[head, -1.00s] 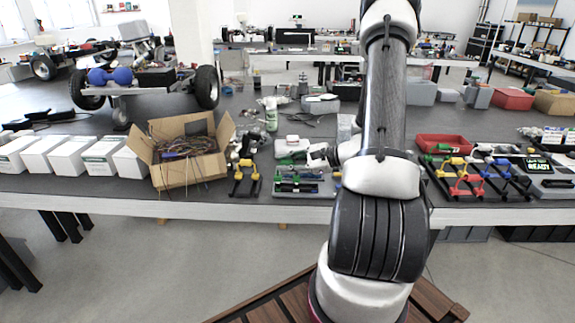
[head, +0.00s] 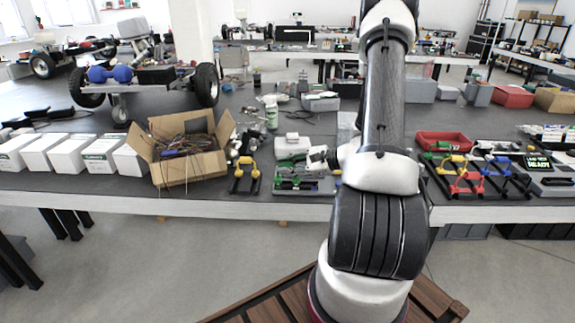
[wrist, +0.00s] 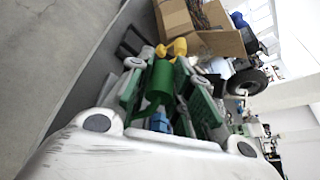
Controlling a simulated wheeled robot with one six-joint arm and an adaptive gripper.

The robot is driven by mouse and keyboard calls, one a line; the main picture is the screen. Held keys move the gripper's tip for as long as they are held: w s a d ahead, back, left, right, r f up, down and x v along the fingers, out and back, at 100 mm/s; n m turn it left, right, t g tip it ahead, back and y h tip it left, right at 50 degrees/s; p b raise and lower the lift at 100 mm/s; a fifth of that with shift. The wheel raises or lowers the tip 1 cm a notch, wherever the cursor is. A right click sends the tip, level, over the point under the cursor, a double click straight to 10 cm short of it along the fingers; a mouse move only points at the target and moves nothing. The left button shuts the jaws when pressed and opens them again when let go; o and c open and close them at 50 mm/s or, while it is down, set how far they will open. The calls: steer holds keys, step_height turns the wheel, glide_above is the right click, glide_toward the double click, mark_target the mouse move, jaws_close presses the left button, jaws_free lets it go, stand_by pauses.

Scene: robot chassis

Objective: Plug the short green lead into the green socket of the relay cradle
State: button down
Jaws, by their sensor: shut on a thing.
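My gripper (wrist: 163,82) has green-and-grey fingers and is shut on the short green lead. The lead's thick green body (wrist: 158,84) shows between the fingers in the wrist view. In the head view my gripper (head: 288,170) reaches left from my white wrist, over a grey tray (head: 318,188) near the bench's front edge. Green and dark parts overlap there, so I cannot tell fingers, lead and tray fittings fully apart. A blue part (wrist: 158,122) shows close to the lead in the wrist view. I cannot make out the green socket, nor be sure which fixture is the relay cradle.
A yellow-ended dark piece (head: 245,176) stands left of the tray, beside an open cardboard box (head: 205,165) of wires. Right of my arm are a rack with coloured handles (head: 468,180) and a red bin (head: 443,142).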

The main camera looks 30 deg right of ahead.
steer(key=shift+f, duration=0.55)
steer(key=c, duration=1.2)
jaws_free()
steer(key=v, duration=1.2)
steer(key=shift+f, duration=0.1)
